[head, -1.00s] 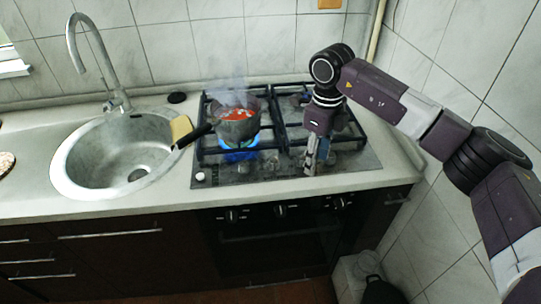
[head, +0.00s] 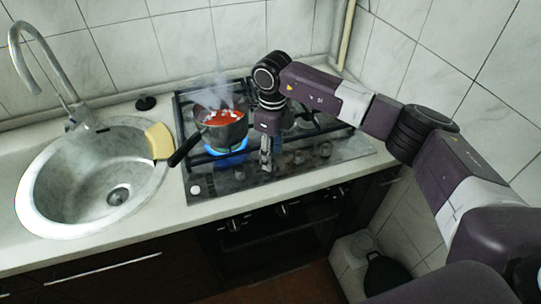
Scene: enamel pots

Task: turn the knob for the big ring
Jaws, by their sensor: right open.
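The gas hob (head: 350,150) is set in the counter. A small pot of red food (head: 222,130) with a dark handle steams on its left side, above a blue flame (head: 228,147). Small knobs sit along the hob's front strip, a pale one (head: 195,190) at the left and grey ones (head: 324,150) to the right. I cannot tell which knob serves the big ring. My right gripper (head: 266,164) is open and points down over the front strip, right of the pot. Its fingertips are close to the strip; contact is unclear. My left gripper is out of view.
A round sink (head: 40,190) with a tall tap (head: 28,60) is at the left. A yellowish board-like item (head: 160,141) rests at its right rim, near the pot handle. The oven front below has its own dark knobs (head: 234,224). A tiled wall stands close at the right.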

